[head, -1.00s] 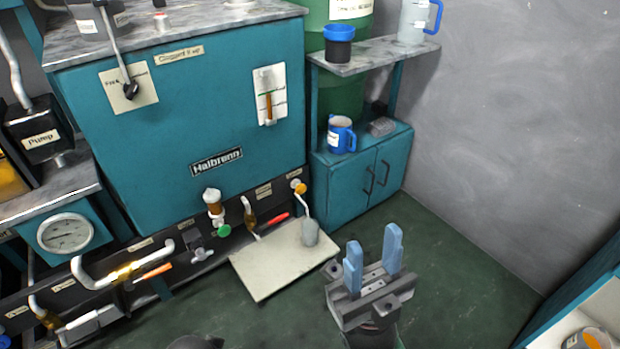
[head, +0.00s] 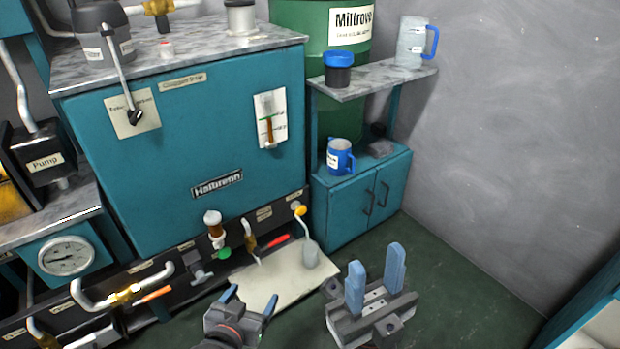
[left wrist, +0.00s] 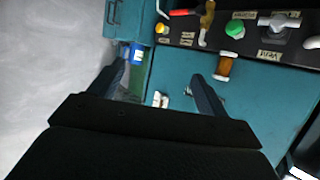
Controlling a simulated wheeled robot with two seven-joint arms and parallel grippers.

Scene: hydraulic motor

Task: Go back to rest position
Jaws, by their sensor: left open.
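My left gripper (head: 249,299) is low in the head view, in front of the cream tray at the foot of the teal machine. Its blue fingers are apart with nothing between them. In the left wrist view its dark fingers (left wrist: 160,85) are also spread and empty. My right gripper (head: 375,276) is at the lower middle right of the head view, above the green floor and in front of the teal cabinet. Its two blue fingers stand upright, apart and empty.
The teal Halbrenn machine (head: 180,150) has valves and pipes along its base, above the cream tray (head: 285,280). The teal cabinet (head: 355,205) holds a blue mug (head: 340,157); a clear jug (head: 412,45) stands on its upper shelf. Green floor (head: 460,290) is open at right.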

